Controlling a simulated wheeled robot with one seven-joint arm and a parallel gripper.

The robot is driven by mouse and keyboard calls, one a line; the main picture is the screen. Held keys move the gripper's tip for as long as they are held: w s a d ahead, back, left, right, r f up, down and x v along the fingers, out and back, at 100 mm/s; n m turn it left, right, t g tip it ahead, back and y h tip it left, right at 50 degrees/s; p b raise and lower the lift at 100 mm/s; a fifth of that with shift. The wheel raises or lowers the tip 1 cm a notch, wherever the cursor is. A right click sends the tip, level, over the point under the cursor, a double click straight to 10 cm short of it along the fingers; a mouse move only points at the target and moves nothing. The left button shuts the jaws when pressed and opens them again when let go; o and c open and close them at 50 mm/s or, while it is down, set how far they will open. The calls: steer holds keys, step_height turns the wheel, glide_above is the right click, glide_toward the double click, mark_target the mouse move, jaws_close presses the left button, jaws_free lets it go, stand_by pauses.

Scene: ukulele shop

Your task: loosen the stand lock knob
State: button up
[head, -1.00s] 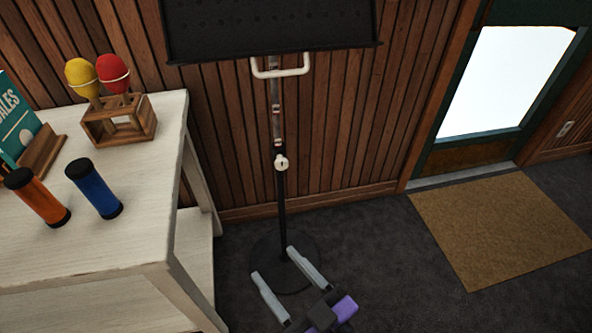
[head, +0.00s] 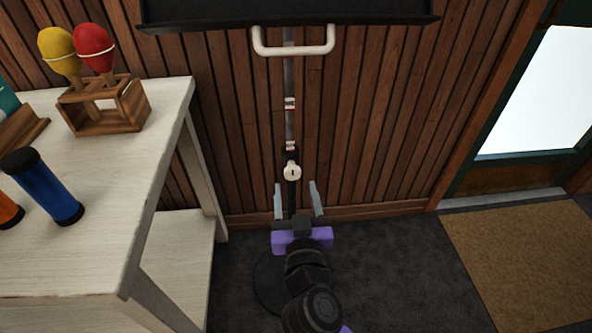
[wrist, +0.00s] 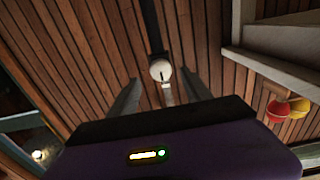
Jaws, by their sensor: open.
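The stand lock knob (head: 292,171) is a small white round knob on the thin upright pole of the black music stand (head: 290,17). In the wrist view the knob (wrist: 161,70) sits ahead, roughly between the finger ends and slightly beyond them. My gripper (head: 295,187) is open, with its two grey fingers pointing up, just below the knob in the head view. The fingers stand on either side of the pole in the picture. I see no contact with the knob. The gripper also shows in the wrist view (wrist: 161,90).
A white table (head: 160,130) on the left holds maracas in a wooden rack (head: 105,105) and blue (head: 42,187) and orange shakers. A white handle (head: 293,50) is above the knob. A wood-panelled wall is behind. A doormat (head: 520,250) lies on open carpet at right.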

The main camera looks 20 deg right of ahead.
mark_target(293, 175)
steer(key=shift+x, duration=3.2)
steer(key=shift+a, duration=0.1)
jaws_close()
